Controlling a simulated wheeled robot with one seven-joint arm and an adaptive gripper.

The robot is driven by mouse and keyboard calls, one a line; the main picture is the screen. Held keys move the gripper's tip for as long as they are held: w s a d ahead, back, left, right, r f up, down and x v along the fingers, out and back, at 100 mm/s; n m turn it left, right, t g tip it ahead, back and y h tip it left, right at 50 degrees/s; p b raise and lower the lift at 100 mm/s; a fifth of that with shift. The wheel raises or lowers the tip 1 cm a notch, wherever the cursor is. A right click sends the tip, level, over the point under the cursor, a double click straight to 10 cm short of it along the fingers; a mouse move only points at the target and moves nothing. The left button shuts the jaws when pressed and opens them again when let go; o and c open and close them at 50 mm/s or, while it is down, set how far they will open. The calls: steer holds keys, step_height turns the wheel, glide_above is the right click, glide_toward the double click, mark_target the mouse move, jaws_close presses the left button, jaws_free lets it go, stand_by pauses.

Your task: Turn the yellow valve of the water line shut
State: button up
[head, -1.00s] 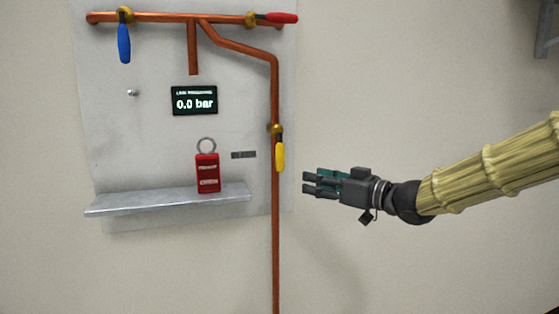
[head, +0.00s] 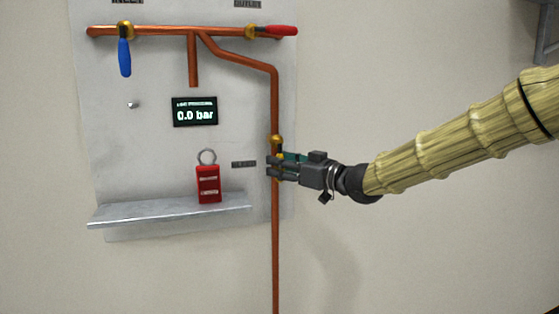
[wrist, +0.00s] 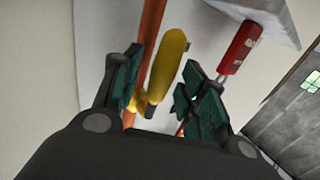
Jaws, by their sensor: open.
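In the head view my gripper (head: 283,167) reaches from the right across the vertical pipe at the valve and hides most of the yellow handle. The brass valve body (head: 277,142) shows just above the fingers. The handle hung down along the copper pipe (head: 275,240) in the earlier head view. I cannot tell whether a finger touches the handle.
A blue-handled valve (head: 124,57) and a red-handled valve (head: 280,30) sit on the top pipe. The display (head: 194,111) reads 0.0 bar.

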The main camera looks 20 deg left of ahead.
steer(key=shift+w+a, duration=0.15)
steer(key=shift+a, duration=0.3)
jaws_close()
